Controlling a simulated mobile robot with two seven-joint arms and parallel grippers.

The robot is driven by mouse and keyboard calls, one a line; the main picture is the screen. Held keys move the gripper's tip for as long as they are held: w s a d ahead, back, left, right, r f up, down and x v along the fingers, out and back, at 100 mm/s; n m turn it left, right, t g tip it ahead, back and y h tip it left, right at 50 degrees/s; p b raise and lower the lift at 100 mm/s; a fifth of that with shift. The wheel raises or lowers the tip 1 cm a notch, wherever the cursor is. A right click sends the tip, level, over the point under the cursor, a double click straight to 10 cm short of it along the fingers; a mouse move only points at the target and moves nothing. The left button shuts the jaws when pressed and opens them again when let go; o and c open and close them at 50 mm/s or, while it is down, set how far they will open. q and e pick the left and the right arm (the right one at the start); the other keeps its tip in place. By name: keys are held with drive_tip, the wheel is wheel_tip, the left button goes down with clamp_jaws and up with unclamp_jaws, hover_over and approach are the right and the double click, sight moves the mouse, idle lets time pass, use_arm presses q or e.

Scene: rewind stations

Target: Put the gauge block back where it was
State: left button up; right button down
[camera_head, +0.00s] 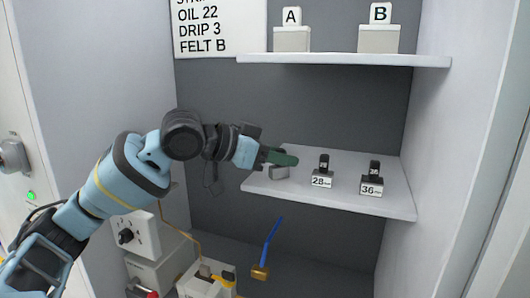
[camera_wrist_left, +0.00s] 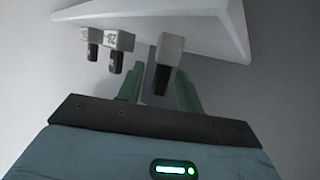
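A gauge block (camera_head: 280,172) with a grey base stands at the left end of the lower shelf, mostly covered by my left gripper (camera_head: 283,158). In the left wrist view this block (camera_wrist_left: 171,46) has a black handle that lies between my two green fingers (camera_wrist_left: 160,95). Gaps show on both sides of the handle, so the gripper is open around it. Its label is hidden. Two more gauge blocks, marked 28 (camera_head: 322,181) and 36 (camera_head: 371,188), stand to its right with black handles up. My right gripper is not in view.
The lower shelf (camera_head: 330,205) has bare room in front of the blocks. The upper shelf (camera_head: 345,59) holds boxes A (camera_head: 292,40) and B (camera_head: 378,40). A sign (camera_head: 218,28) hangs at the upper left.

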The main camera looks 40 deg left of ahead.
use_arm(q)
drive_tip(key=v, duration=0.7)
drive_tip(key=shift+s+a, duration=0.25)
drive_tip(key=shift+a, duration=0.05)
drive_tip(key=shift+v, duration=2.15)
drive_tip(key=shift+d+r, duration=0.1)
drive_tip(key=shift+r, duration=0.05)
